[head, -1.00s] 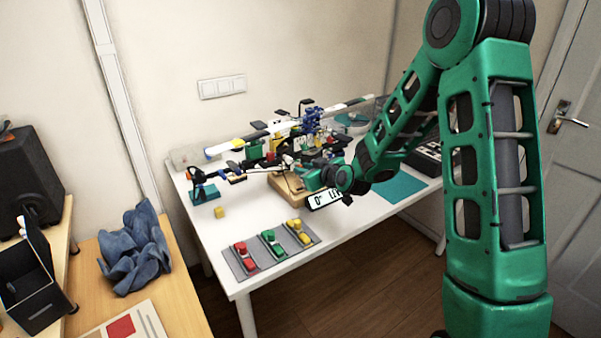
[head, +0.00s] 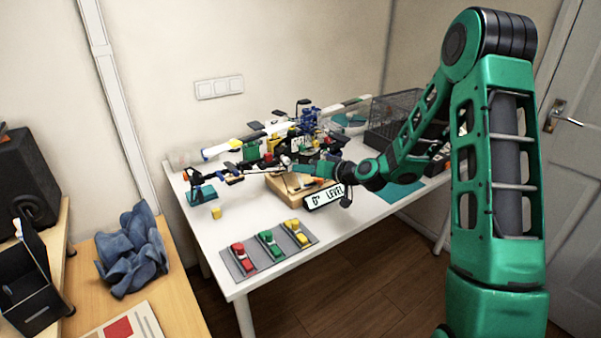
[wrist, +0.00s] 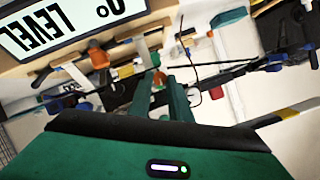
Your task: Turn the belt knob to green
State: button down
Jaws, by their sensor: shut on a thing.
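My gripper (wrist: 157,88) is in the wrist view, its two dark green fingers shut on a small part. An orange bit (wrist: 159,77) shows between the fingertips, but its outline is too small to make out. In the head view my gripper (head: 305,168) reaches in from the right over the crowded device in the middle of the table. I cannot pick out the belt knob or its colour marks for sure. A sign reading "0° LEVEL" (head: 324,197) stands in front of a wooden board (head: 286,188); in the wrist view the sign (wrist: 70,27) is upside down.
A grey tray (head: 235,268) with red, green and yellow pieces lies at the white table's (head: 225,225) front. A small yellow cube (head: 216,212) sits left of the board. Thin arms and wires crowd around my gripper. A black mesh basket (head: 392,118) stands behind my arm.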

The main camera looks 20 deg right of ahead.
jog(key=shift+w+d+m, duration=0.1)
jog(key=shift+d+m, duration=0.2)
jog(key=shift+m, duration=0.1)
dwell(0.3)
jog(key=c, duration=1.6)
grip_release()
jog(key=shift+c, duration=0.2)
jog(key=shift+a, duration=0.1)
jog(key=v, duration=1)
jog(key=shift+s+d, duration=0.25)
jog(key=shift+d, duration=0.1)
jog(key=shift+f, duration=0.1)
